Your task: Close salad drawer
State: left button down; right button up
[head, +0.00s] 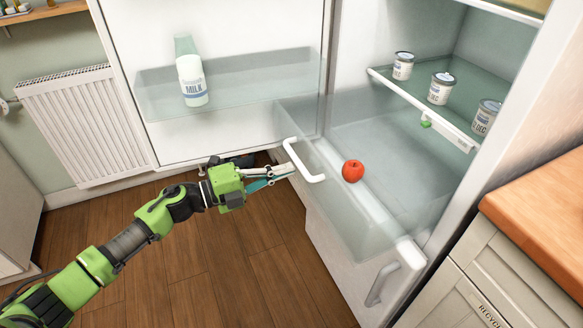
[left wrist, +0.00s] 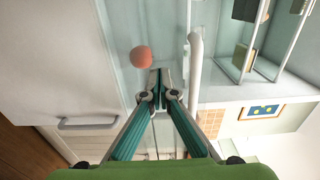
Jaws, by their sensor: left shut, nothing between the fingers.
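The salad drawer (head: 336,190) is a clear bin low in the open fridge, and it stands pulled out. A white bar handle (head: 304,160) is on its front; a white bar that looks like this handle also shows in the left wrist view (left wrist: 194,72). A red round fruit (head: 352,171), perhaps an apple or tomato, lies in the drawer. It also shows in the left wrist view (left wrist: 141,57). My left gripper (head: 289,170) is shut and empty, close beside the handle. I cannot tell whether it touches. My right gripper is out of view.
The open fridge door (head: 230,60) holds a milk bottle (head: 191,80) in its clear shelf. Several cans stand on the fridge shelf (head: 415,103). A lower drawer with a grey handle (head: 382,284) is below.

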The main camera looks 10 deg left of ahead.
pick_arm(q)
jog(key=shift+x, duration=1.1)
